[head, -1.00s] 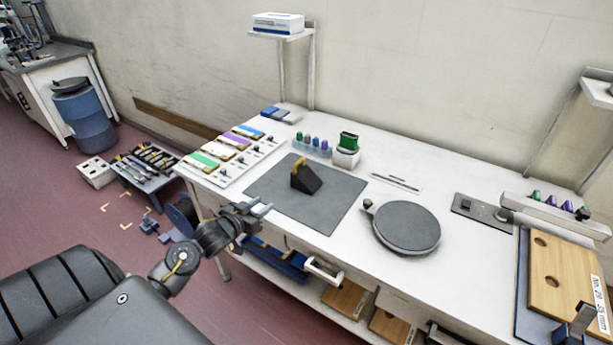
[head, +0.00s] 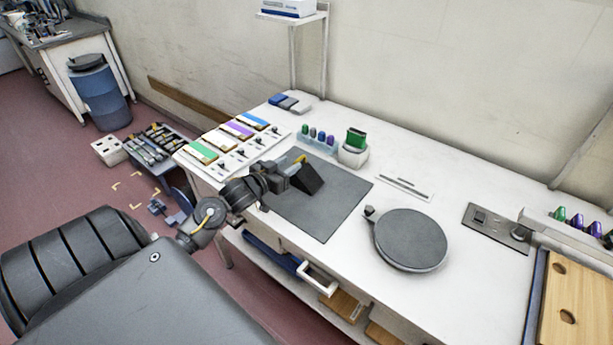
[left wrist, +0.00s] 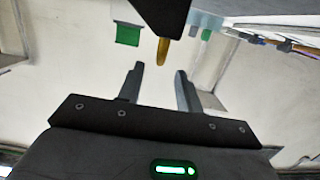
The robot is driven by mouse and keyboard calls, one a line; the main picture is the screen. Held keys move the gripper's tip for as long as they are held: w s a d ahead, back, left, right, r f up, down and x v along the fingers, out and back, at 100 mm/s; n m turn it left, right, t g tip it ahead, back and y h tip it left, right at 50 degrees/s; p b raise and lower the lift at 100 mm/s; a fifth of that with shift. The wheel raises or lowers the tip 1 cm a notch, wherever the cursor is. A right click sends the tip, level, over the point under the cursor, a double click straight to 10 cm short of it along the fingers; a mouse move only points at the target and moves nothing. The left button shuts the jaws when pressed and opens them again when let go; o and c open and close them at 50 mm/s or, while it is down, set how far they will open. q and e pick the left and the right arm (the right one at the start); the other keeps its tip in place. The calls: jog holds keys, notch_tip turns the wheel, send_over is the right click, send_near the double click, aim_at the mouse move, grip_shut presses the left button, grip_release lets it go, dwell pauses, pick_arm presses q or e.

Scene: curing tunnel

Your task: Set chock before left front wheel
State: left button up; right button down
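The black wedge-shaped chock (head: 308,181) stands on the grey mat (head: 335,205) on the white bench. Its yellow handle shows near my left gripper (head: 287,170). In the left wrist view, my left gripper (left wrist: 160,82) is open, its two fingers apart. The yellow handle (left wrist: 163,52) is just past the fingertips, roughly in line with the gap, with the dark chock body (left wrist: 160,12) behind it. Whether anything touches cannot be told. My right gripper is out of view. I cannot clearly make out the left front wheel.
A low tool trolley (head: 178,158) and yellow corner marks (head: 130,188) are on the floor left of the bench. A white panel with coloured cards (head: 215,158) lies left of the mat. A round grey turntable (head: 410,240) is to its right. A blue barrel (head: 101,98) stands farther back.

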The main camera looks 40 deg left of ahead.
aim_at(303, 156)
pick_arm(q)
jog(key=shift+w+f, duration=0.25)
jog(key=shift+w, duration=0.95)
jog(key=shift+w+p, duration=0.25)
jog(key=shift+p, duration=0.05)
jog(key=w, duration=0.2)
jog(key=w+p, duration=0.1)
jog(key=shift+w+f, duration=0.3)
jog(key=shift+w, duration=0.1)
jog(key=shift+w+f, duration=0.15)
jog(key=shift+w, duration=0.25)
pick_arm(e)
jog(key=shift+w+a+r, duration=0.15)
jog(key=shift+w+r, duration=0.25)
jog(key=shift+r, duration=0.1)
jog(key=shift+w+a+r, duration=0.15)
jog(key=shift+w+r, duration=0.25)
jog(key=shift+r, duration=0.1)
